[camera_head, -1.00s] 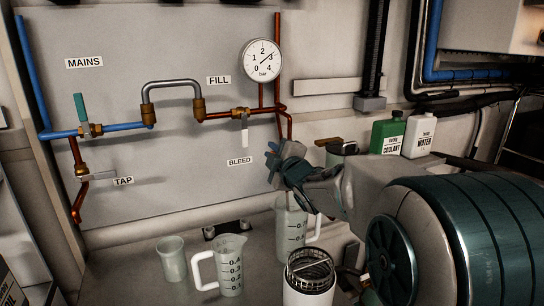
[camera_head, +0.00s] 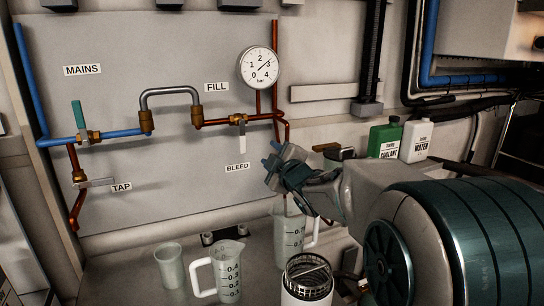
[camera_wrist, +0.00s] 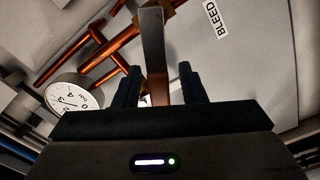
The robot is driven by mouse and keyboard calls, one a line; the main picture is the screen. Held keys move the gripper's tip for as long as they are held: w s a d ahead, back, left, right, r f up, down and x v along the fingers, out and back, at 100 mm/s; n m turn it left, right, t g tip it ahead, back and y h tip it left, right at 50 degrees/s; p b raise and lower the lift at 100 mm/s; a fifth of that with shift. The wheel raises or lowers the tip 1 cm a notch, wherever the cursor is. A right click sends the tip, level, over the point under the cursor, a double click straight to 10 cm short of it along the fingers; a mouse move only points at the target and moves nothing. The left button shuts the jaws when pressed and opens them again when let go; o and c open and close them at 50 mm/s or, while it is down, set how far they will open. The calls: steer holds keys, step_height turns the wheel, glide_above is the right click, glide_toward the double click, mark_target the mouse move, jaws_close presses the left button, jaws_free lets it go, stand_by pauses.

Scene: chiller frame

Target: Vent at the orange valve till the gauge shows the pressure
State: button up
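The round gauge (camera_head: 259,66) on the panel is marked 0 to 4 bar; its needle points up and right, near 3. It also shows in the wrist view (camera_wrist: 73,98). My gripper (camera_head: 272,165) is right of the BLEED label (camera_head: 237,168), below the copper pipes, and hides the valve body in the head view. In the wrist view a flat grey-brown lever (camera_wrist: 153,50) lies between the two dark fingertips of my gripper (camera_wrist: 157,80). Slim gaps show on both sides. An orange-brown bar (camera_head: 327,147) shows beyond my gripper; whether it is that lever I cannot tell.
The fill valve's white handle (camera_head: 242,145) hangs down, left of my gripper. A measuring jug (camera_head: 285,240) stands below my gripper, with another jug (camera_head: 228,272) and a cup (camera_head: 169,266) further left. Coolant (camera_head: 385,139) and water (camera_head: 416,141) bottles stand right, behind my arm.

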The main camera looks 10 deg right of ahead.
steer(key=s+d, duration=0.2)
steer(key=s, duration=1.1)
steer(key=shift+s+d, duration=0.25)
steer(key=shift+d, duration=0.1)
stand_by(6.3)
